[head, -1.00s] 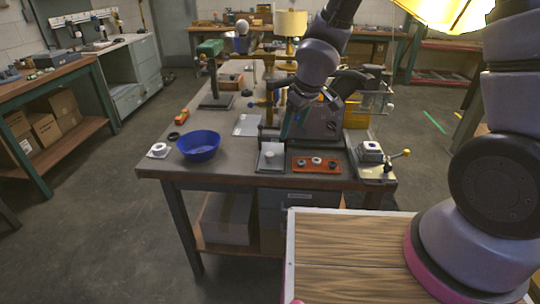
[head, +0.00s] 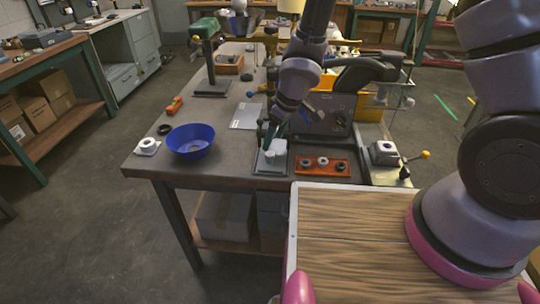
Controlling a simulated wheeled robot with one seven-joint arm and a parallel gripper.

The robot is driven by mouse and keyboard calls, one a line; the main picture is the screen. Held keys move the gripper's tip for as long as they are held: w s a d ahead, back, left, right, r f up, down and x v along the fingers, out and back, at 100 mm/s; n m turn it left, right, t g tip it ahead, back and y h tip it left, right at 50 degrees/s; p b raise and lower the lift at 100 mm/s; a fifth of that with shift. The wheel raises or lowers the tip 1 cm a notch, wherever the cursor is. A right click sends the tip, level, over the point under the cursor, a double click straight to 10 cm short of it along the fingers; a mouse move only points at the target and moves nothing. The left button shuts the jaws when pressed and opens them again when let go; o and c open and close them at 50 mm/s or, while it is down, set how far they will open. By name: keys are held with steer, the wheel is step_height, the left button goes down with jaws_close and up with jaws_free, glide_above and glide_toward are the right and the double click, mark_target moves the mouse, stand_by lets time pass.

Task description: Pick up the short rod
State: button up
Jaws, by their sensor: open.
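My gripper (head: 273,137) points down over a small grey plate (head: 261,170) at the front edge of the workbench. Its dark fingers are apart, small in the picture. A small pale piece (head: 275,149) is on the plate, right under or between the fingers. I cannot tell whether this piece is the short rod, or whether the fingers touch it. No other short rod shows clearly, and my arm hides part of the bench behind.
Right of the plate is an orange tray (head: 338,167) with several small round parts. A blue bowl (head: 191,140) and a white block with a ring (head: 147,147) stand left. A grey machine (head: 325,117) stands close behind my gripper. Free bench top (head: 225,160) lies between bowl and plate.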

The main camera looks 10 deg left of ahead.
mark_target(270, 153)
steer(key=shift+d+x, duration=0.15)
steer(key=shift+x, duration=1.8)
steer(key=shift+d+x, duration=0.1)
steer(key=shift+x, duration=1.85)
jaws_close()
